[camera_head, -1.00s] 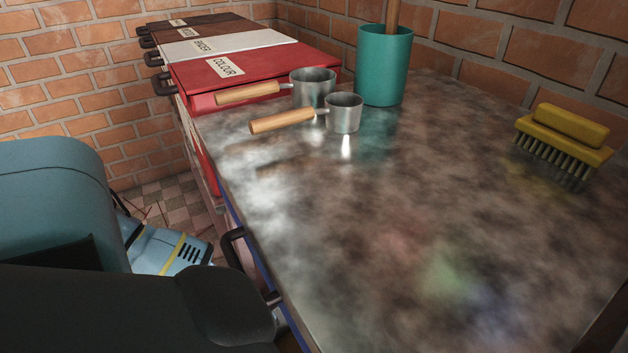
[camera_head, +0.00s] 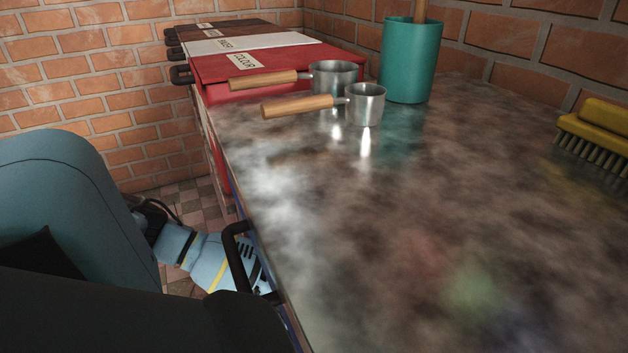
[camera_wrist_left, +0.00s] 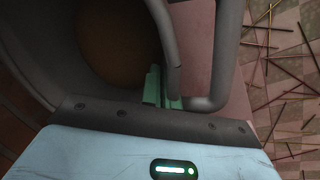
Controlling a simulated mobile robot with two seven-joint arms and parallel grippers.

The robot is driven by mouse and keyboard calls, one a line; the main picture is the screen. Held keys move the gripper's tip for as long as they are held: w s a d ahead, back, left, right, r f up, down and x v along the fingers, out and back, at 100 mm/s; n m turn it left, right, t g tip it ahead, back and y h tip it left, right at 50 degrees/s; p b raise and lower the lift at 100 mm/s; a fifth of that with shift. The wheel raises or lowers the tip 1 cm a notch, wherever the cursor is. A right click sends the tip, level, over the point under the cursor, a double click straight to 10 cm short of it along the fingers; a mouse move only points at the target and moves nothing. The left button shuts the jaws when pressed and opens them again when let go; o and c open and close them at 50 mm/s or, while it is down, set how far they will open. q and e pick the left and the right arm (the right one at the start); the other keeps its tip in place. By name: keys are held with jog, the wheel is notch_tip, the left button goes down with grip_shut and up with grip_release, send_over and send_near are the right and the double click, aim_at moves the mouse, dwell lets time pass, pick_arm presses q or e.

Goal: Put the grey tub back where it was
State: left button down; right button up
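The grey tub (camera_wrist_left: 32,68) shows close up at the left of the left wrist view, its dark round inside open toward the camera with brown material (camera_wrist_left: 118,45) at the bottom. A grey looped handle (camera_wrist_left: 222,55) stands beside it. My left gripper (camera_wrist_left: 163,88) has its green fingertips close together at this handle, apparently shut on it; the exact contact is partly hidden. In the head view the tub and the fingertips are hidden beside the worktop, below its left edge. My right gripper is not in view.
The mottled worktop (camera_head: 400,220) holds two metal scoops (camera_head: 332,73) (camera_head: 365,104) with wooden handles, a teal cup (camera_head: 410,60) and a yellow brush (camera_head: 597,130). Lidded bins, including a red one (camera_head: 290,65), line the back left. A black handle (camera_head: 235,262) juts from the worktop's left side. Thin sticks (camera_wrist_left: 285,70) litter the floor.

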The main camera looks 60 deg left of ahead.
pick_arm(q)
jog(key=shift+f, duration=0.75)
jog(key=shift+r, duration=0.1)
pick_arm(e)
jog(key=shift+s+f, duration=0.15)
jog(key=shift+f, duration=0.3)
pick_arm(q)
jog(key=c, duration=2.1)
grip_release()
jog(key=shift+f, duration=0.2)
jog(key=o, duration=0.4)
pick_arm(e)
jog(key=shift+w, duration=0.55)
